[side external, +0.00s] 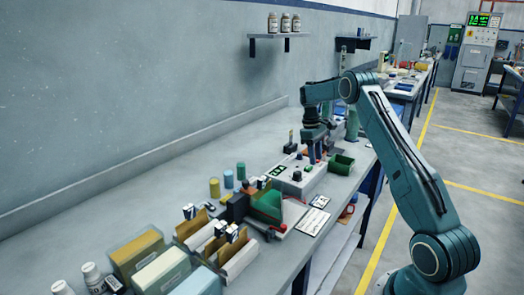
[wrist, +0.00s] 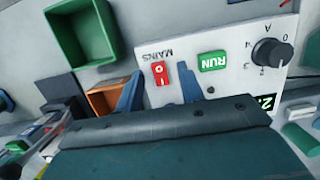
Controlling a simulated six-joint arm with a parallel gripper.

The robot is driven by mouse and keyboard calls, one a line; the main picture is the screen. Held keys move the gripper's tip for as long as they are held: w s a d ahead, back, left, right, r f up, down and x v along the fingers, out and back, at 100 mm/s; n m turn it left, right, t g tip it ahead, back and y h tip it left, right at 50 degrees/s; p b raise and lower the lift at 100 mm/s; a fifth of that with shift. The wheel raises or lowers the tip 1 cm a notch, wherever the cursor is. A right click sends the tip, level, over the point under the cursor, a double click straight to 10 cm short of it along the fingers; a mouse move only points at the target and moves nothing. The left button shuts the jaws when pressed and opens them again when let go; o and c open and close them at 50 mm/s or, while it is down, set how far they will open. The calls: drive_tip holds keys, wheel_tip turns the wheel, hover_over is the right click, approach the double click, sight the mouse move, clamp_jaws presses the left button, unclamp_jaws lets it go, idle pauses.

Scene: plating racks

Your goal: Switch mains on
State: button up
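The mains switch (wrist: 159,74) is a small red rocker with white marks, beside the upside-down word MAINS on a pale panel in the wrist view. I cannot tell which way the rocker is tipped. The panel belongs to a light grey control box (side external: 294,185) on the bench in the side view. My gripper (wrist: 160,90) is open and empty; its two blue fingers appear on either side of the switch in the wrist view. In the side view my gripper (side external: 317,156) points down over the far end of the box. I cannot tell whether it touches the panel.
A green RUN button (wrist: 212,60) and a black rotary knob (wrist: 270,53) sit beside the switch. A green bin (side external: 341,165) stands right of the box. An orange-brown open box (wrist: 103,99) lies near my left finger. Racks and cartons crowd the near bench.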

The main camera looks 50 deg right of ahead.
drive_tip(key=shift+s+d+t, duration=0.1)
drive_tip(key=shift+s+t, duration=0.05)
drive_tip(key=shift+t, duration=0.25)
drive_tip(key=shift+s+t, duration=0.15)
drive_tip(key=shift+t, duration=0.65)
wheel_tip(320, 180, up, 14)
drive_tip(key=s+a+r+t, duration=0.1)
drive_tip(key=a+r, duration=0.3)
drive_tip(key=a, duration=0.6)
drive_tip(key=s+a+r+t+h, duration=0.1)
drive_tip(key=s+a+r, duration=0.2)
drive_tip(key=a, duration=0.8)
drive_tip(key=shift+a+r, duration=0.15)
drive_tip(key=shift+r, duration=1.05)
